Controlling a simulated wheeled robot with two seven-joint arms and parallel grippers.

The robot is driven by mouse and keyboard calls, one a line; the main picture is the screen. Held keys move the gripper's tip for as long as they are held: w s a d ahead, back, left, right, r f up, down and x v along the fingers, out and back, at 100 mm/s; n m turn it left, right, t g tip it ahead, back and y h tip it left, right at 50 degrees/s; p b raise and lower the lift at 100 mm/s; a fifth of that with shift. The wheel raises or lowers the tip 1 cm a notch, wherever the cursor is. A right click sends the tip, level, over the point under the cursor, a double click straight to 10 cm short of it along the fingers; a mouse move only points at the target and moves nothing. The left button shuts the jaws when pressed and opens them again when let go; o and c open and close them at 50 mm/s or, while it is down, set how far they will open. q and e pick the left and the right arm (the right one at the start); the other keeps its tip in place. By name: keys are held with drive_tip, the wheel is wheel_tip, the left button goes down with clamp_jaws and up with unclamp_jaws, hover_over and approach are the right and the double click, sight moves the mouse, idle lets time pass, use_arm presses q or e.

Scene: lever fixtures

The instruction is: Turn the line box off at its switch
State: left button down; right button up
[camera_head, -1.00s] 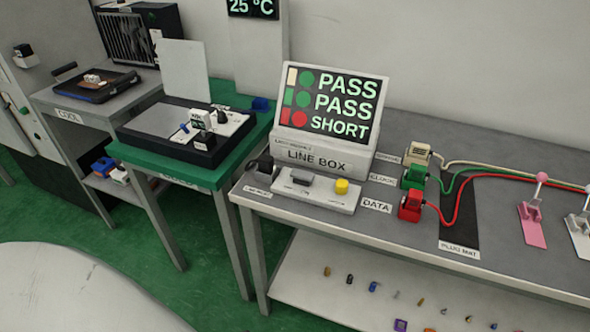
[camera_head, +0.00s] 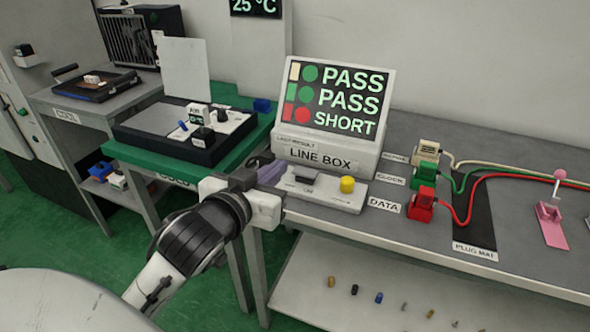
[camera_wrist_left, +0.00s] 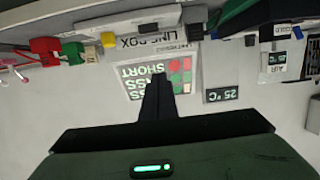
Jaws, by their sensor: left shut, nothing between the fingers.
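The line box (camera_head: 325,160) stands on the grey bench with a lit screen (camera_head: 335,97) reading PASS, PASS, SHORT. In front of it a white panel carries a dark rocker (camera_head: 307,174) and a yellow button (camera_head: 347,185). My left gripper (camera_head: 268,172) is at the bench's left end, left of that panel, shut and empty. It covers most of the small black unit at that corner in the head view. In the upside-down wrist view, the shut fingers (camera_wrist_left: 157,90) overlap the screen, with the rocker (camera_wrist_left: 148,28) and yellow button (camera_wrist_left: 108,40) beyond. Contact with anything cannot be told.
Cream (camera_head: 427,151), green (camera_head: 424,174) and red (camera_head: 421,203) plugs with cables stand right of the panel. A pink lever (camera_head: 550,215) is farther right. A green table (camera_head: 130,160) with a black device is close on the left. A lower shelf holds small parts.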

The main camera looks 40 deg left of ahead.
use_arm(q)
drive_tip(key=b, duration=0.2)
hover_over(305, 172)
drive_tip(key=s+a, duration=0.1)
drive_tip(key=s, duration=0.1)
wheel_tip(305, 172, down, 2)
drive_tip(key=shift+s+f, duration=0.1)
drive_tip(key=shift+f, duration=0.15)
drive_tip(key=f, duration=0.3)
drive_tip(key=shift+s+b, duration=0.2)
drive_tip(key=shift+b, duration=0.2)
drive_tip(key=shift+f, duration=0.5)
use_arm(e)
wheel_tip(305, 172, down, 2)
drive_tip(key=shift+a+f, duration=0.15)
use_arm(q)
drive_tip(key=shift+d, duration=0.1)
